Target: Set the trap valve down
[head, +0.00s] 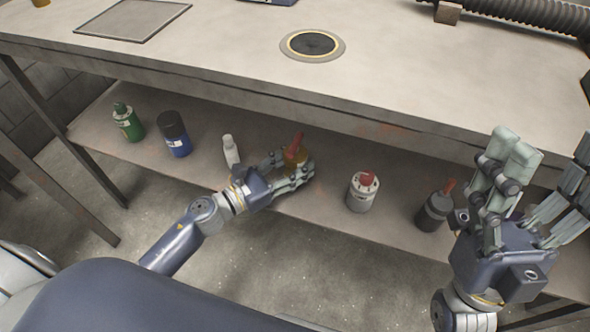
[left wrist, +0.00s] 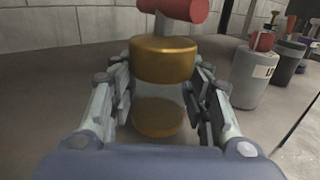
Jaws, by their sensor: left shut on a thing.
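The trap valve (head: 291,154) has brass-coloured ends, a clear middle and a red handle on top. My left gripper (head: 305,172) is shut around it at the lower shelf. In the left wrist view the trap valve (left wrist: 165,62) is upright between the two fingers, with its red handle cut off by the top edge. Its lower brass end shows between the fingers, near the shelf surface. I cannot tell whether its base touches the shelf. My right gripper (head: 545,165) is open and empty, raised at the right in front of the bench.
The lower shelf (head: 320,203) also holds a green bottle (head: 127,122), a blue can (head: 175,135), a small white bottle (head: 231,150), a grey red-topped canister (head: 363,191) and a dark bottle (head: 435,207). Bare shelf lies on both sides of the valve. The bench top (head: 220,45) overhangs behind.

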